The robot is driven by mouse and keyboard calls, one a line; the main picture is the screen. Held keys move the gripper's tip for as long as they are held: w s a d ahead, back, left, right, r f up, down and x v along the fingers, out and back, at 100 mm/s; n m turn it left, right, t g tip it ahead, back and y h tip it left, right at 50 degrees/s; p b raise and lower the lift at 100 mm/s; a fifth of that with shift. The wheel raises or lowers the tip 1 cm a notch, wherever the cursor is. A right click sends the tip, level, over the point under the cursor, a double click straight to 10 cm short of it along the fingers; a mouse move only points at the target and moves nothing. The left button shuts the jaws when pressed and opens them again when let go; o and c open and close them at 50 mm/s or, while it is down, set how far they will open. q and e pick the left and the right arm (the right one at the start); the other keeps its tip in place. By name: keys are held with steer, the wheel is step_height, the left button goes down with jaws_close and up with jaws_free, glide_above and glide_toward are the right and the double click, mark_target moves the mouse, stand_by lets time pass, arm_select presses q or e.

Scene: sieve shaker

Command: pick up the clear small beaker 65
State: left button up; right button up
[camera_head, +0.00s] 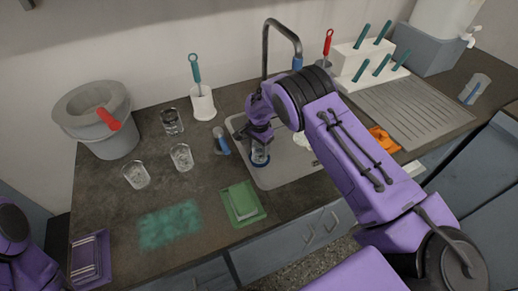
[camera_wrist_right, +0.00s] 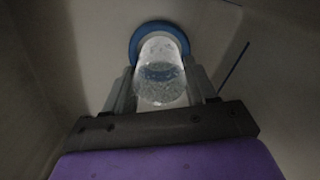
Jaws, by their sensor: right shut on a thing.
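My right gripper (camera_head: 261,135) reaches down over the sink and is shut on a clear small beaker (camera_head: 260,157). In the right wrist view the beaker (camera_wrist_right: 160,75) stands between the two grey fingers (camera_wrist_right: 165,92), with one finger on each side. A blue ring (camera_wrist_right: 134,45) shows around its far end. I cannot tell from these views whether the beaker touches the sink floor. Part of my left arm shows at the left edge of the head view, but I cannot make out its gripper.
Several clear glasses (camera_head: 181,157) stand left of the sink (camera_head: 283,172), near a grey bucket (camera_head: 108,140). A blue-marked vessel (camera_head: 222,142) stands by the sink's left edge. A green tray (camera_head: 259,213) lies in front. A ribbed drainboard (camera_head: 415,112) is at the right.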

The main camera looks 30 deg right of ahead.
step_height(320, 180, up, 9)
steer(key=shift+r+b, duration=0.2)
steer(key=shift+b, duration=0.2)
stand_by(0.4)
